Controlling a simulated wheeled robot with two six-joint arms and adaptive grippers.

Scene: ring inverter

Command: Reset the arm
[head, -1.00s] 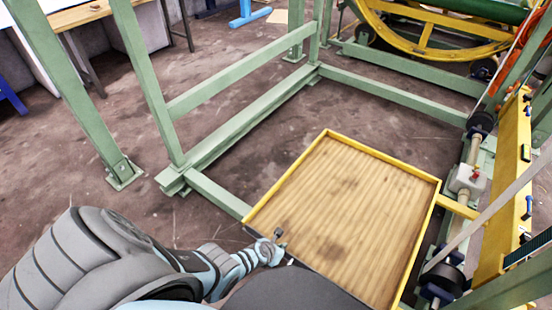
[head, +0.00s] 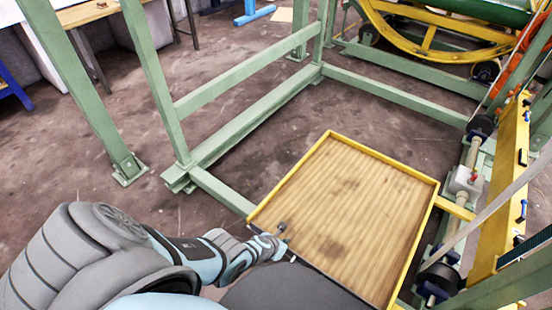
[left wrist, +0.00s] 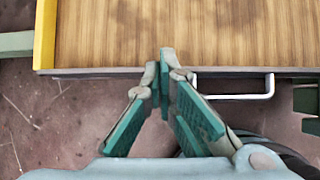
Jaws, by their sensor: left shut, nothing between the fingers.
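My left gripper (head: 282,230) is at the near left edge of a wooden tray with a yellow rim (head: 382,155). In the left wrist view my left gripper (left wrist: 164,58) has its fingertips together with nothing between them. The tips overlap the dark front edge of the tray (left wrist: 110,72) in that view; whether they touch it I cannot tell. My right gripper is in neither view.
A white handle (left wrist: 235,96) sticks out from the tray's front edge, right of the fingers. A green frame (head: 245,118) stands on the brown floor behind the tray. A yellow panel and rollers (head: 470,185) are at the right. The floor inside the frame is clear.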

